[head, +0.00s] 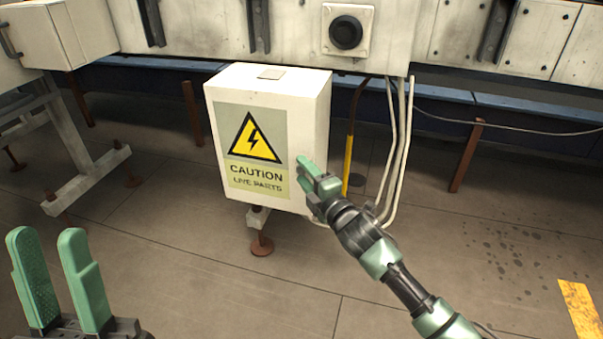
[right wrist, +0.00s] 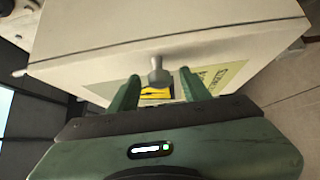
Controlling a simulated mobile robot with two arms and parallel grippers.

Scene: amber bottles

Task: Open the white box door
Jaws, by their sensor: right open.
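The white box (head: 320,110) stands in the middle of the head view, its door (head: 218,135) shut and marked with a yellow warning triangle and "CAUTION LIVE PARTS". My right gripper (head: 304,176) is at the lower right of the door. In the right wrist view a small metal knob (right wrist: 158,72) on the white box (right wrist: 200,40) shows between the two green fingers of my right gripper (right wrist: 158,88), which are apart. I cannot tell whether they touch it. My left gripper (head: 55,240) is open and empty at the lower left, away from the box.
Pale cables (head: 402,140) and a yellow post (head: 348,160) run down just right of the box. A wall panel with a black round fitting (head: 346,33) is above. A rusty foot (head: 261,245) stands below the box. The floor in front is clear.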

